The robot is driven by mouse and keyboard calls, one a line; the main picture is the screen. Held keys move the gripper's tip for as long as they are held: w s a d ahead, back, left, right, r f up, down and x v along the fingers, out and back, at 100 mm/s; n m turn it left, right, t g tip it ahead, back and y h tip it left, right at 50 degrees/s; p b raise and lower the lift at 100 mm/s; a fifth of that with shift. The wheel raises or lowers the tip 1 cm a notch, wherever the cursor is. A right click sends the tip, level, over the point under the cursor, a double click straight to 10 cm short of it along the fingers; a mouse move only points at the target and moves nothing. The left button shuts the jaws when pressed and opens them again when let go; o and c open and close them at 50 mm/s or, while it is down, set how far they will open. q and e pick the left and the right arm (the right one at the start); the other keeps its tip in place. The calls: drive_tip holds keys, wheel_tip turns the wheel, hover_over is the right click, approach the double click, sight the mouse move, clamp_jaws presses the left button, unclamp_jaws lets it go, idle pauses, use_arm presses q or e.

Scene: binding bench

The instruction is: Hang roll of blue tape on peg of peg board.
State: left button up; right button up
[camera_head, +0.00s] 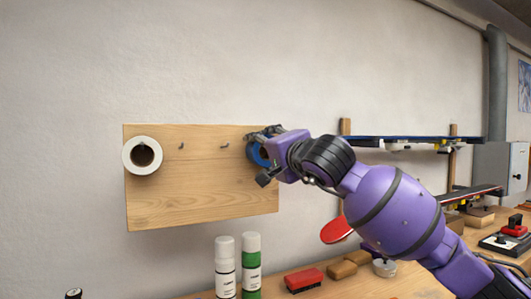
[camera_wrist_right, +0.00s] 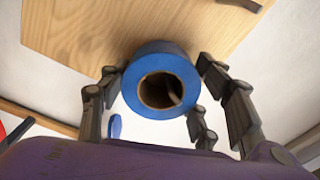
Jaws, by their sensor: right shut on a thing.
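The roll of blue tape (camera_head: 258,154) is at the right end of the wooden peg board (camera_head: 200,196), partly hidden by my right gripper (camera_head: 262,148). In the right wrist view, the fingers (camera_wrist_right: 158,72) are shut on the blue roll (camera_wrist_right: 180,66) from both sides. A thin grey piece that looks like a peg (camera_wrist_right: 174,90) shows inside the roll's brown core. I cannot tell how far the roll sits on it. Two bare pegs, one left (camera_head: 181,146) and one right (camera_head: 224,145), stick out of the board's middle. My left gripper is not in view.
A white roll (camera_head: 131,154) hangs at the board's left end. Below stand a white bottle (camera_head: 224,265) and a green bottle (camera_head: 251,268), beside a red brush (camera_head: 303,279). A rack with a blue-edged shelf (camera_head: 400,141) is at the right. The space before the board's middle is clear.

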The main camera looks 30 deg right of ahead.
drive_tip(key=shift+f, duration=0.1)
idle(0.3)
drive_tip(key=o, duration=1.1)
drive_tip(key=shift+o, duration=0.6)
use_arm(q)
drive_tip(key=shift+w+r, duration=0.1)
use_arm(e)
drive_tip(key=shift+o, duration=0.6)
drive_tip(key=shift+s, duration=0.1)
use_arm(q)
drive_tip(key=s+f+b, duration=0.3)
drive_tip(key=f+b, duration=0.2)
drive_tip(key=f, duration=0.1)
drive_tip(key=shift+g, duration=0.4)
use_arm(e)
drive_tip(key=s, duration=1)
drive_tip(key=shift+a, duration=0.3)
